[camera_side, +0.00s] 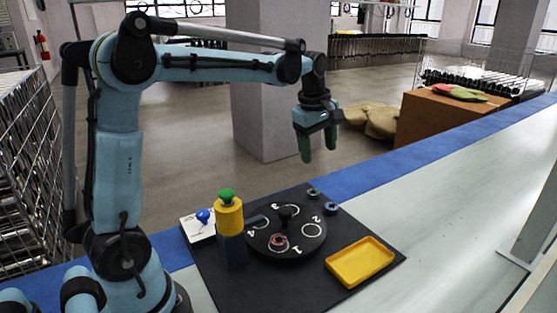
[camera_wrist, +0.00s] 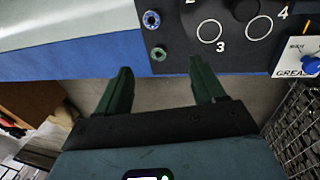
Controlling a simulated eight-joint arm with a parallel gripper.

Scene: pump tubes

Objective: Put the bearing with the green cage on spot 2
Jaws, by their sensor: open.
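The bearing with the green cage (camera_side: 313,192) lies on the dark mat behind the turntable; it also shows in the wrist view (camera_wrist: 158,53). A bearing with a blue cage (camera_side: 331,208) lies close by, and also shows in the wrist view (camera_wrist: 152,19). The black turntable (camera_side: 262,246) has a centre knob and numbered white rings. Spot 2 (camera_side: 312,229) is an empty ring at its right. A red-caged bearing (camera_side: 279,241) sits in the ring by the 1. My gripper (camera_side: 318,157) is open and empty, high above and beyond the mat's far edge.
A yellow tray (camera_side: 360,263) stands at the mat's front right. Space around my gripper is clear.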

